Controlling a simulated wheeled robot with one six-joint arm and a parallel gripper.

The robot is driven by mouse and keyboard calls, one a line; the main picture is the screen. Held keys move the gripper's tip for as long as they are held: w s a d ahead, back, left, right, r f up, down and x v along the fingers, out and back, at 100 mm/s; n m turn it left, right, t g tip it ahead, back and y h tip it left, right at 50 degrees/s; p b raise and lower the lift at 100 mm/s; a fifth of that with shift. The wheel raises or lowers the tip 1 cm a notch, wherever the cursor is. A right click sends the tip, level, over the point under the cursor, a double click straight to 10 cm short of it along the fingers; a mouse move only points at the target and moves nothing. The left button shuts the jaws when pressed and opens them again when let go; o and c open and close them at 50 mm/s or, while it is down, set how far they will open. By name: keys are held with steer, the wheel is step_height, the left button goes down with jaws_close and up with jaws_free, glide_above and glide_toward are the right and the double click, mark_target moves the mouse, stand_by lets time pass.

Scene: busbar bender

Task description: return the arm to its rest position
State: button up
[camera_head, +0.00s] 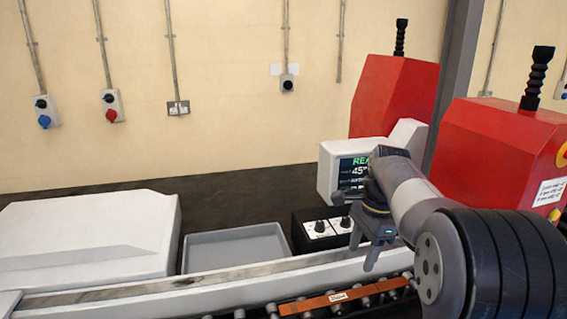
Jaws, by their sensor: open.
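My gripper (371,257) hangs at the end of my arm in the right half of the view, fingers pointing down. It looks open and empty, above the front rail near the right end of the copper-coloured busbar (330,303). The busbar lies on the rollers at the bottom of the view and bears a small white label. The gripper appears apart from it, though the exact gap is hard to judge. My wrist partly covers the screen (353,172), which shows green text and "45".
A black control box (316,232) with knobs stands just left of my gripper. A grey tray (235,249) looks empty. A white cover (90,238) lies at the left. Red machine housings (392,98) (492,150) stand behind my arm, beside a dark post (457,75). The space above the tray is free.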

mark_target(347, 295)
steer(key=f, duration=0.3)
steer(key=a+f, duration=0.1)
steer(key=f, duration=0.6)
steer(key=shift+s+a+f, duration=0.2)
steer(key=shift+a, duration=0.1)
step_height(347, 295, up, 3)
steer(key=p, duration=0.3)
steer(key=shift+f, duration=0.1)
steer(key=shift+r+p, duration=0.9)
steer(key=shift+p, duration=0.05)
